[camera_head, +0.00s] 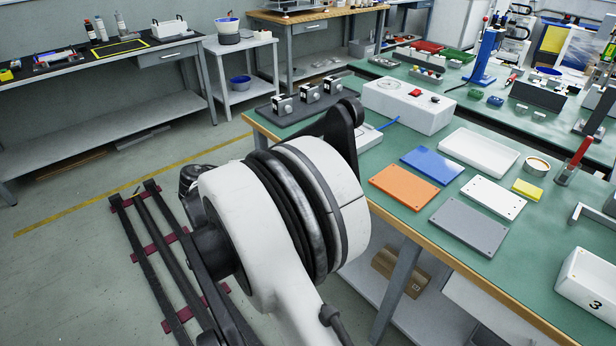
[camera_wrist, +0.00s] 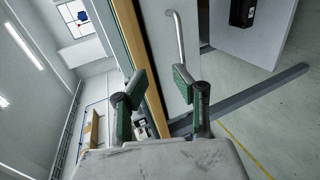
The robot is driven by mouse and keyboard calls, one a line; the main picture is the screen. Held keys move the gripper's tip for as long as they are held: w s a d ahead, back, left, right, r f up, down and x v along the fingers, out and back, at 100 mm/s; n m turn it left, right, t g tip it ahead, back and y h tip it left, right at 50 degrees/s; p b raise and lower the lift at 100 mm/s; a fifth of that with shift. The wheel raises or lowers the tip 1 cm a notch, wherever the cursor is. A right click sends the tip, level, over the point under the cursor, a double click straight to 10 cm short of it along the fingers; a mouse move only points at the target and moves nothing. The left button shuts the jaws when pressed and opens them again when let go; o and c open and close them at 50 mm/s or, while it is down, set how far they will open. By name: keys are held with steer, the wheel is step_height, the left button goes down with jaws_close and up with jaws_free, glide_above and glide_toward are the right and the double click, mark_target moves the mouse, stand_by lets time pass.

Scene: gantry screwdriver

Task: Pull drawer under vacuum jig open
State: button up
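In the wrist view, a pale drawer front (camera_wrist: 160,22) lies beside the wooden table edge (camera_wrist: 133,35), with a curved metal bar handle (camera_wrist: 180,48) on it. My gripper (camera_wrist: 159,82) is open, with green-padded fingers apart. The handle is ahead of the fingertips, toward the right finger; nothing shows between the pads, and I cannot tell the exact gap. In the head view, a white box with a red button (camera_head: 408,104), possibly the vacuum jig, stands on the green table. My large arm joint blocks the table front there, and my gripper is hidden.
In the head view, orange (camera_head: 403,187), blue (camera_head: 433,165) and grey plates lie on the tabletop near a white tray (camera_head: 478,152). A table leg (camera_head: 397,290) and lower shelf stand below. In the wrist view, a grey beam (camera_wrist: 250,98) crosses right of the gripper.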

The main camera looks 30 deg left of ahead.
steer(key=s+a+f+t, duration=0.1)
steer(key=s+a+f, duration=0.1)
steer(key=s+f, duration=0.25)
steer(key=shift+h, duration=0.3)
steer(key=b+x, duration=0.1)
steer(key=x, duration=0.3)
steer(key=b+x, duration=0.2)
steer(key=x, duration=0.2)
steer(key=r+b+x, duration=0.1)
steer(key=x, duration=0.3)
steer(key=shift+w+d, duration=0.3)
steer(key=shift+d, duration=0.05)
jaws_close()
